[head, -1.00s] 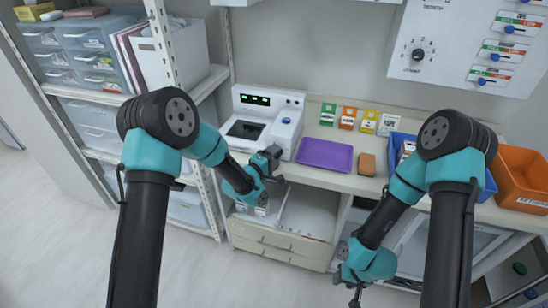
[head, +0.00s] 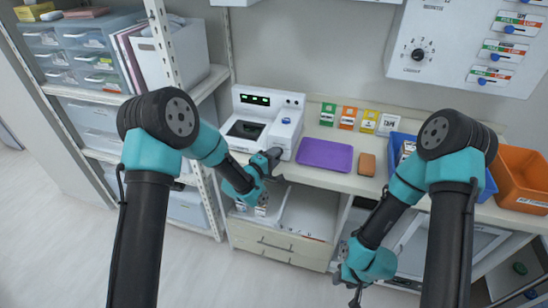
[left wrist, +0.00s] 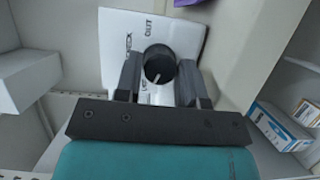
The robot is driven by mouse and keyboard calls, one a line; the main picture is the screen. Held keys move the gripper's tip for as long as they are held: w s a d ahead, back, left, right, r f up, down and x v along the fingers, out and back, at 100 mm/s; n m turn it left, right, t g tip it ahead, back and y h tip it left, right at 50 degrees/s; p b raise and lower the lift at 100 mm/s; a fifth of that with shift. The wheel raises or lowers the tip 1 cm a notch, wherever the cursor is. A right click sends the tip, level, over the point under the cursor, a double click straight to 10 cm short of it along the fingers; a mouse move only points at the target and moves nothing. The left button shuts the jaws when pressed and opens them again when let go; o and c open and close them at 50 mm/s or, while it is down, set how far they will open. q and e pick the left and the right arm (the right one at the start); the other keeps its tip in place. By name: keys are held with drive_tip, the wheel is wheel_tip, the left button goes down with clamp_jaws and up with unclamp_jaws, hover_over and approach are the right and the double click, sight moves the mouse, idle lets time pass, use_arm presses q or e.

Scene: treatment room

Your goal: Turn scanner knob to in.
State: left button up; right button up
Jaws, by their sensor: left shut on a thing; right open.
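The white scanner (head: 249,107) with green lit digits stands on the counter at the back left. In the left wrist view its front panel (left wrist: 190,36) carries a black round knob (left wrist: 158,62) with a white pointer line. My right gripper (head: 354,291) is low at the front, empty and open.
A purple tray (head: 324,155) and a brown block (head: 367,164) lie right of the scanner. Coloured cards (head: 348,117) stand behind. A blue bin (head: 395,147) and an orange bin (head: 524,178) are at the right. A shelf post (head: 205,190) rises left of the counter.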

use_arm(q)
drive_tip(key=m, duration=0.2)
drive_tip(key=m+g+y, duration=0.1)
drive_tip(key=shift+r+m+y, duration=0.15)
drive_tip(key=shift+m+y, duration=0.15)
drive_tip(key=shift+m, duration=0.1)
drive_tip(key=m+y, duration=0.1)
drive_tip(key=m, duration=0.2)
drive_tip(key=shift+r+y, duration=0.1)
drive_tip(key=shift+y, duration=0.2)
drive_tip(key=shift+g, duration=0.3)
drive_tip(key=o, duration=0.9)
drive_tip(key=shift+d, duration=0.1)
